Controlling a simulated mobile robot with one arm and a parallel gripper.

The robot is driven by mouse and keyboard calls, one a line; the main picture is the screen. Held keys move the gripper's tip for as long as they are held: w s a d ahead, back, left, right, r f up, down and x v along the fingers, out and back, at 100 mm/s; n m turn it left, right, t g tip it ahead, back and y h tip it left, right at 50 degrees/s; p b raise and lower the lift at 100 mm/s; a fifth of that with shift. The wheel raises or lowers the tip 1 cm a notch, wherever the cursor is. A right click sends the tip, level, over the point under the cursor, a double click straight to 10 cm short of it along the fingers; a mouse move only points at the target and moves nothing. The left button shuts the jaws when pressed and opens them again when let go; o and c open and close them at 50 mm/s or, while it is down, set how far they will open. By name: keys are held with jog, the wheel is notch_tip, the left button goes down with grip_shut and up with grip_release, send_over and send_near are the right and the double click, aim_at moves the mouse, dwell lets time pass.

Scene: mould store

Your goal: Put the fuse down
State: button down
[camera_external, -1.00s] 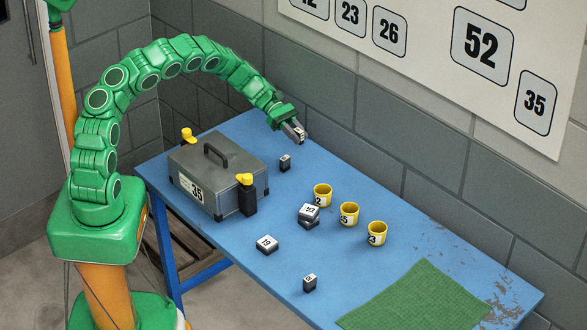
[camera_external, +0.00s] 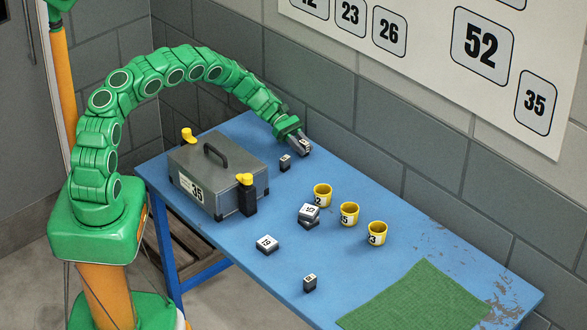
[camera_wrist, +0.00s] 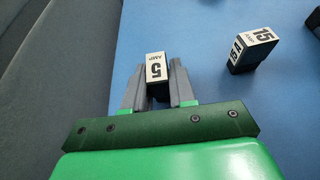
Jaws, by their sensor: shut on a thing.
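My gripper (camera_external: 301,145) is shut on a small dark fuse with a white top. The gripper is over the far left part of the blue table (camera_external: 245,130), near the wall. I cannot tell whether the fuse touches the table. Another fuse (camera_external: 285,162) stands on the table just left of and below the gripper in the external view. It reads "15 AMP" in the wrist view (camera_wrist: 254,47), to the right of the held fuse and apart from it.
A grey toolbox (camera_external: 200,180) marked 35 stands at the table's left. Three yellow cups (camera_external: 349,213) stand in a row in the middle. More fuses (camera_external: 267,244) lie nearby, two of them stacked (camera_external: 309,213). A green mat (camera_external: 415,305) covers the near right. The block wall (camera_external: 330,120) runs behind.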

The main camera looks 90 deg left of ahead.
jog(key=shift+f, duration=0.1)
jog(key=c, duration=0.9)
grip_release()
jog(key=v, duration=1.2)
